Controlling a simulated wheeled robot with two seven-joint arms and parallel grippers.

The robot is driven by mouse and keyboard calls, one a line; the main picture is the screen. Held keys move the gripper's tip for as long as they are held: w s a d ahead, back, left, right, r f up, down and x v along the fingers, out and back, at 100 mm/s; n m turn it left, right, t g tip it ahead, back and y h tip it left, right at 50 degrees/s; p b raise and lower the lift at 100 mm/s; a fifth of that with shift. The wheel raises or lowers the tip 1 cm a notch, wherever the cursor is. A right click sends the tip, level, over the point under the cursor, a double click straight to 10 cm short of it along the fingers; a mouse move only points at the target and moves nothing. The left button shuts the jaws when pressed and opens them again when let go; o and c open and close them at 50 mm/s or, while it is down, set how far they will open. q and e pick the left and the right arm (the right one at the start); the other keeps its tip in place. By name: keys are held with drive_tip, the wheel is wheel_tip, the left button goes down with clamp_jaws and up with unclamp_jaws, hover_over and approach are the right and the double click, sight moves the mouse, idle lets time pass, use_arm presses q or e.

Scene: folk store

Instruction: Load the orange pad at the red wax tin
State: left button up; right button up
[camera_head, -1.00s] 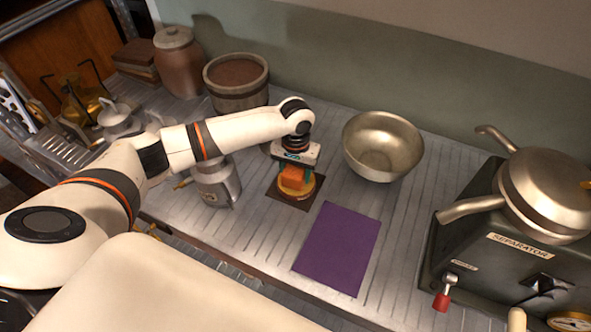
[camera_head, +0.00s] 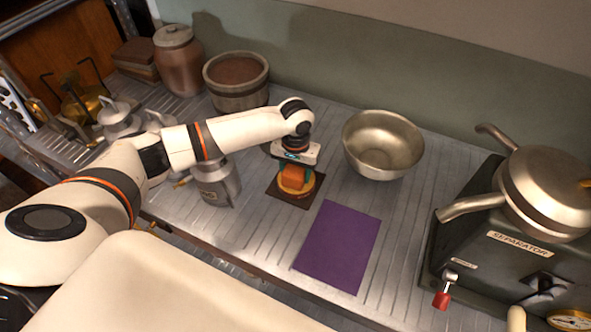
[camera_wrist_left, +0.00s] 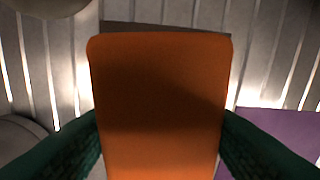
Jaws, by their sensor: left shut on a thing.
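The orange pad (camera_head: 294,184) is gripped between the fingers of my left gripper (camera_head: 297,178), which points down. In the left wrist view the orange pad (camera_wrist_left: 160,105) fills the middle, with the green fingers on both sides of it. A round, yellow-rimmed tin (camera_head: 309,187) shows just behind and below the pad, on a dark brown square mat (camera_head: 281,198). The pad and fingers hide most of the tin, so I cannot tell its inside colour or whether the pad touches it. My right gripper is not in view.
A purple mat (camera_head: 338,247) lies bare in front and to the right. A metal bowl (camera_head: 383,145) stands behind it. A metal canister (camera_head: 217,183) stands left of the brown mat. The separator machine (camera_head: 510,250) fills the right side. A wooden tub (camera_head: 237,95) stands at the back.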

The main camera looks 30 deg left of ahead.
sight(296, 168)
use_arm(q)
drive_tip(key=shift+p, duration=0.35)
idle(0.7)
drive_tip(key=shift+s+f, duration=0.1)
drive_tip(key=shift+f, duration=0.05)
idle(1.1)
wheel_tip(296, 168, up, 7)
drive_tip(key=p, duration=0.9)
idle(0.8)
